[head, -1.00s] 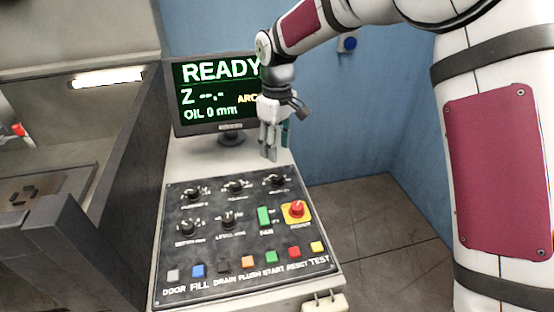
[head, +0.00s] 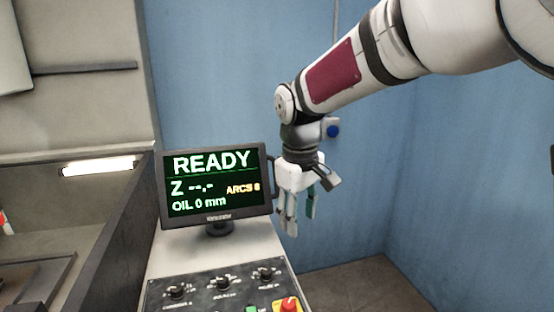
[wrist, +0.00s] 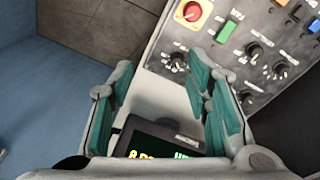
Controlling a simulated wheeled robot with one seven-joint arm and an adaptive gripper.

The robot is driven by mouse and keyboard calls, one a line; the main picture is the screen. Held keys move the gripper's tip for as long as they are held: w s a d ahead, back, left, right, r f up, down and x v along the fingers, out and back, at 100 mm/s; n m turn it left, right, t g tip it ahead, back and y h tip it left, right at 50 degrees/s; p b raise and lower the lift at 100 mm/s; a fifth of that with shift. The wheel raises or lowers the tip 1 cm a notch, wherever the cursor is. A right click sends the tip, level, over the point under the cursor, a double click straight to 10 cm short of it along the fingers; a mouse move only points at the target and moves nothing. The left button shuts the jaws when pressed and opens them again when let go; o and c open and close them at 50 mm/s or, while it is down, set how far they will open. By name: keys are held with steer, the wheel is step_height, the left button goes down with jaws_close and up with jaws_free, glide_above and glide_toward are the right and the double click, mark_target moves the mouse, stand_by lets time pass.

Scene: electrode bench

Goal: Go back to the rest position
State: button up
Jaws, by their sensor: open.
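My gripper (head: 296,218) hangs fingers down in the head view, just right of the monitor and above the right edge of the bench. In the wrist view its teal-padded fingers (wrist: 160,108) are spread apart with nothing between them. The monitor (head: 214,185) reads READY, Z --.-, ARCS 8 and OIL 0 mm. Its top also shows low in the wrist view (wrist: 170,146). The control panel (head: 222,288) lies in front of the monitor, its lower part cut off by the frame. No rest position is marked in either view.
A red knob on a yellow base (head: 288,305) is at the panel's right; it also shows in the wrist view (wrist: 193,11). An open-fronted tank (head: 75,225) with a lit lamp (head: 98,166) stands at left. Blue walls (head: 420,180) stand behind; floor at right looks clear.

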steer(key=s+d+r+m+t, duration=0.2)
steer(key=s+d+r+m, duration=0.3)
steer(key=s+d, duration=0.6)
steer(key=s+d+m+t, duration=0.1)
steer(key=s+d+m, duration=0.2)
steer(key=s, duration=1.1)
steer(key=shift+d+f+t, duration=0.25)
steer(key=shift+d+t, duration=0.15)
steer(key=shift+d, duration=0.05)
